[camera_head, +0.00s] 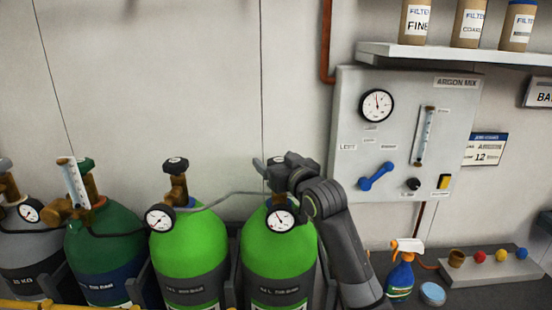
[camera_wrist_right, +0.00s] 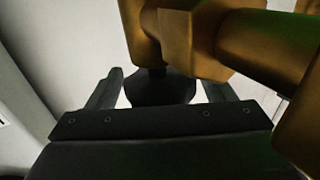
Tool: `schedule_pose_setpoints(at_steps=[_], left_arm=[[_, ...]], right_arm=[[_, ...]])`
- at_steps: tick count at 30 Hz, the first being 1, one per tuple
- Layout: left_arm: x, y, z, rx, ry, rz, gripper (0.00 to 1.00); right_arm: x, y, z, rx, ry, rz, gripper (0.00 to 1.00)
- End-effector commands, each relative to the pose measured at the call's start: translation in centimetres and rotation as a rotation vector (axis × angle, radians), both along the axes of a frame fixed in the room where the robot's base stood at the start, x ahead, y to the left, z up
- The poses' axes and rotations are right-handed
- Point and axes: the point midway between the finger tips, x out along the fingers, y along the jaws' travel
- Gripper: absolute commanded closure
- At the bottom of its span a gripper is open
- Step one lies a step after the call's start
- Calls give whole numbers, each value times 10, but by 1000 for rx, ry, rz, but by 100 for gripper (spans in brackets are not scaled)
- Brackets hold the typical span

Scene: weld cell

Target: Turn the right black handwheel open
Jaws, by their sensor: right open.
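The right black handwheel (camera_head: 275,161) tops the brass valve of the right bright-green cylinder (camera_head: 278,258); my gripper partly hides it in the head view. In the right wrist view the handwheel (camera_wrist_right: 160,88) sits between the fingers of my open right gripper (camera_wrist_right: 162,92), below the large brass valve body (camera_wrist_right: 190,40). A narrow pale gap shows on each side of the wheel, so neither finger visibly touches it. The right gripper (camera_head: 267,165) reaches the valve from the right in the head view. My left gripper is out of view.
Another bright-green cylinder (camera_head: 190,255) with its own black handwheel (camera_head: 176,164) stands to the left. A pressure gauge (camera_head: 280,220) hangs in front of the right cylinder's valve. The argon panel (camera_head: 350,105) is on the wall at right; a spray bottle (camera_head: 402,270) stands on the bench.

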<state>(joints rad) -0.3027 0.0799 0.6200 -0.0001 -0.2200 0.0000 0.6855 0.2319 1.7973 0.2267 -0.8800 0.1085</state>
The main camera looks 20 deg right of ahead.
Motion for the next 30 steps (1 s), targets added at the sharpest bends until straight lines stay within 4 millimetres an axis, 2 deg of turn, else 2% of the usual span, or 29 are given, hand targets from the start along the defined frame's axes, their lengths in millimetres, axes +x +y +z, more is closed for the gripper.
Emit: schedule_pose_setpoints(at_steps=[11, 21, 30], left_arm=[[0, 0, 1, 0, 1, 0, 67], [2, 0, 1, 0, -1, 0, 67], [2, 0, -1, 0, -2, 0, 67]], right_arm=[[4, 1, 0, 0, -1, 0, 24], [4, 1, 0, 0, -1, 0, 68], [4, 1, -1, -1, 0, 25, 69]])
